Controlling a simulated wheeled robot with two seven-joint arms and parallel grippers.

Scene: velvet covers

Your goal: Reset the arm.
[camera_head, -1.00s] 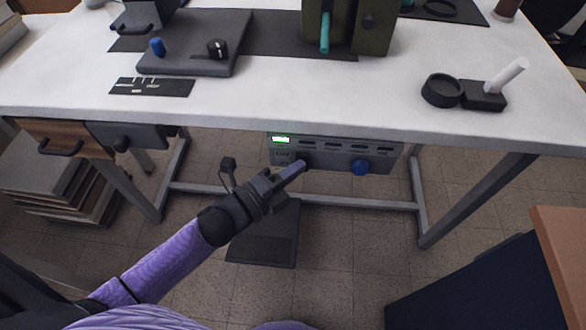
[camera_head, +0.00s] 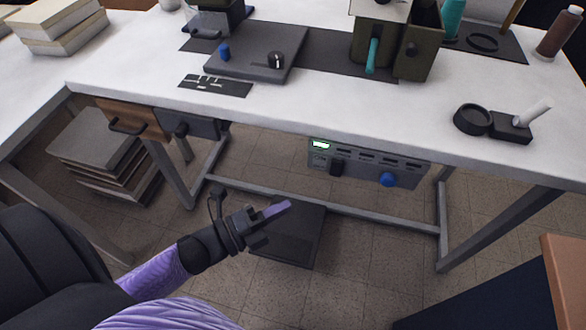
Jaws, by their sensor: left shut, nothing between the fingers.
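My left gripper (camera_head: 272,212) is in the lower middle of the head view, at the end of my purple-sleeved left arm. It is shut and empty, with its fingers pointing up and right. It shows in front of a dark pedal-like box (camera_head: 292,240) on the floor, below the level of the table top and apart from the table. A grey control panel (camera_head: 368,165) with a lit green display, a black knob and a blue knob (camera_head: 387,180) hangs under the table edge, up and right of the gripper. My right gripper is not in view.
The white table (camera_head: 300,108) carries a dark grey sewing-machine-like base (camera_head: 257,55), a green box (camera_head: 398,45) and a black holder with a white stick (camera_head: 510,126). Drawers (camera_head: 133,120) hang under its left part. A dark blue cabinet (camera_head: 490,290) stands at lower right. Floor between is open.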

